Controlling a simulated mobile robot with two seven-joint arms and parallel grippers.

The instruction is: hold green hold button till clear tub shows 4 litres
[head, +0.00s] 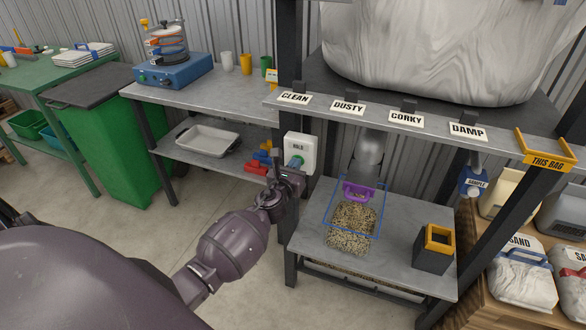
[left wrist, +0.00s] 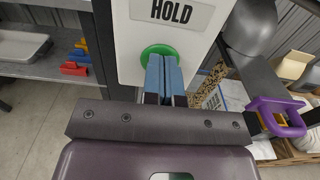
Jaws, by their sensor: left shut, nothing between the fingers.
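The white box marked HOLD (head: 300,147) is on the dark post. Its round green button (left wrist: 150,51) shows in the left wrist view, partly covered by my fingers. My left gripper (left wrist: 164,64) is shut and empty, its blue fingertips at the button's face. They look to be touching it, but how far it is pressed I cannot tell. The clear tub (head: 382,212) with blue edges stands on the grey shelf under the metal spout (head: 369,150). Speckled granules (head: 350,220) lie in it. Its litre marks are too small to read. My right gripper is not in view.
A purple handle (head: 358,191) is at the spout's mouth. A dark box with an orange rim (head: 438,240) stands right of the tub. Labels CLEAN, DUSTY, CORKY and DAMP line the upper ledge (head: 385,112). Sand bags (head: 522,275) sit far right.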

